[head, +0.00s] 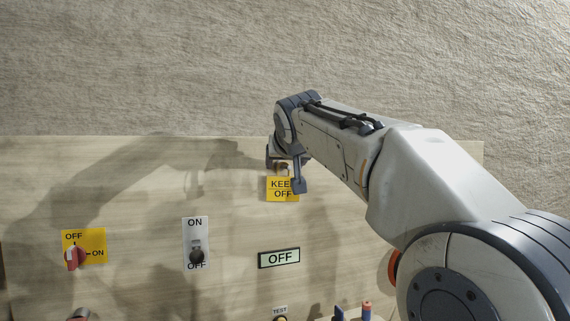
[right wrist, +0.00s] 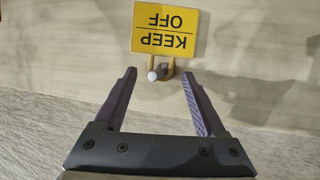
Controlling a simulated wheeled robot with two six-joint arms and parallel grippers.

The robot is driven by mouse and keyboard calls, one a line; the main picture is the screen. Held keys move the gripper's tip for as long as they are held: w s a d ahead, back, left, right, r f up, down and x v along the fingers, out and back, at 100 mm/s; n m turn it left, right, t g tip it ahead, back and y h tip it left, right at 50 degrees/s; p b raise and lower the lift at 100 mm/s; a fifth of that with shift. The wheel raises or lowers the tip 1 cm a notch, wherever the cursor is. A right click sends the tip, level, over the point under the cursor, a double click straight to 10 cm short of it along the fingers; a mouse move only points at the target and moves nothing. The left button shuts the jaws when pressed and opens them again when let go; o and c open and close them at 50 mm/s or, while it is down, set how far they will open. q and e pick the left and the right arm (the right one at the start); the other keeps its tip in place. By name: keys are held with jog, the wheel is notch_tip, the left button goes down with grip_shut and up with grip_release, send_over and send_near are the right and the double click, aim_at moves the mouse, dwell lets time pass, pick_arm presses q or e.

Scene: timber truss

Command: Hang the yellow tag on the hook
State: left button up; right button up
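The yellow tag (head: 282,195), marked KEEP OFF, is against the wooden board in the head view. It shows upside down in the right wrist view (right wrist: 166,42). Its yellow loop (right wrist: 171,68) appears to be around the hook (right wrist: 153,76), which has a pale round tip; the exact contact is hard to tell. My right gripper (right wrist: 158,76) is open, with one finger on each side of the loop and hook and a gap to both. In the head view, my right gripper (head: 285,172) partly covers the tag and hook. My left gripper is not in view.
The board (head: 130,205) carries a red rotary switch (head: 72,256), a toggle switch (head: 196,249), an OFF display (head: 279,258) and a TEST label (head: 280,310). Blue and orange items (head: 367,310) stand at the bottom edge. My right arm covers the board's right side.

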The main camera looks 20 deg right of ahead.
jog(key=b+v, duration=0.3)
jog(key=v, duration=0.6)
jog(key=s+a+f+n+g+y+b, duration=0.1)
jog(key=s+a+f+n+g+y, duration=0.3)
jog(key=f, duration=0.6)
jog(key=s+a+f+g+h, duration=0.1)
jog(key=a+f, duration=0.5)
jog(key=f, duration=0.4)
jog(key=s+a+f+n+g+y+b, duration=0.1)
jog(key=s+a+f+n+g+y, duration=0.3)
jog(key=f, duration=0.6)
jog(key=s+a+f+n+g+h+b, duration=0.1)
jog(key=s+f+g, duration=0.3)
jog(key=s+f, duration=1.6)
notch_tip(320, 180, down, 3)
jog(key=shift+s+r+n+g+h+b, duration=0.1)
jog(key=shift+s+n+g+h+b, duration=0.35)
jog(key=shift+h, duration=0.45)
